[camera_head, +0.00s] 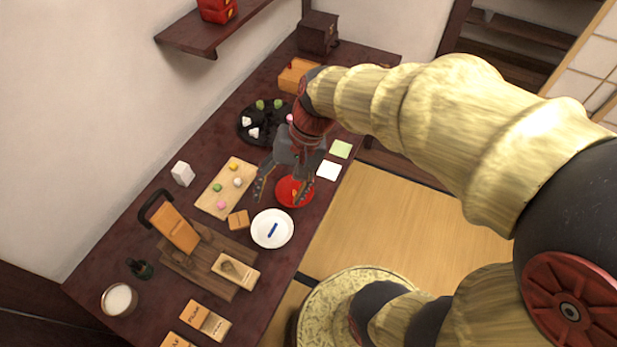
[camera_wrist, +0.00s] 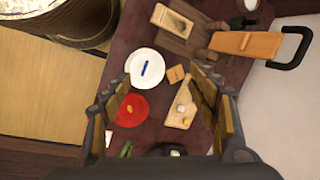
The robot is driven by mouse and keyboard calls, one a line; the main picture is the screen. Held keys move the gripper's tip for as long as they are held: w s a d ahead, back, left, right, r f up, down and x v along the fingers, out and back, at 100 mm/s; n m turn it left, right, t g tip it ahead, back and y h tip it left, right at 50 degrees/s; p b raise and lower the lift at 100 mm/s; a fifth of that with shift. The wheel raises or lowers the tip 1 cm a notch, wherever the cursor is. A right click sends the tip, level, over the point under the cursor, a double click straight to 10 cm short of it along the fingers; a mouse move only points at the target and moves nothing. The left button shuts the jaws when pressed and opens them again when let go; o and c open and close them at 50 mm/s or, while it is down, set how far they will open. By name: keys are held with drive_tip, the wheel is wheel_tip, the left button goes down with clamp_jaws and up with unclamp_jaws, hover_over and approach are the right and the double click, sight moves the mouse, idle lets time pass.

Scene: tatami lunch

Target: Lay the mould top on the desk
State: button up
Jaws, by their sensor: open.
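A pale wooden mould piece with an oval hollow (camera_head: 236,270) lies on a brown slatted stand on the desk (camera_head: 262,320); it also shows at the top of the wrist view (camera_wrist: 171,22). A small square wooden block (camera_head: 238,220) lies beside the white plate, and in the wrist view (camera_wrist: 176,74) it sits between my fingertips in the picture, well beyond them. I cannot tell for sure which piece is the mould top. My gripper (camera_head: 280,192) is open and empty above the desk, near the red dish; both fingers show in the wrist view (camera_wrist: 162,85).
A white plate (camera_head: 272,229) with a blue stick, a red dish (camera_head: 305,200) and a sweets board (camera_head: 213,204) stand close by. A wooden board with black handle (camera_head: 174,228) leans on the stand. Labelled wooden boxes (camera_head: 205,321) and a cup (camera_head: 119,299) are nearer.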

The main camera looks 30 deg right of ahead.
drive_tip(key=s+d+r+n+t+h, duration=0.4)
drive_tip(key=s+r+n+t, duration=0.1)
drive_tip(key=r, duration=0.4)
drive_tip(key=shift+s+r+n, duration=0.3)
drive_tip(key=shift+s+n, duration=0.1)
drive_tip(key=shift+s, duration=0.15)
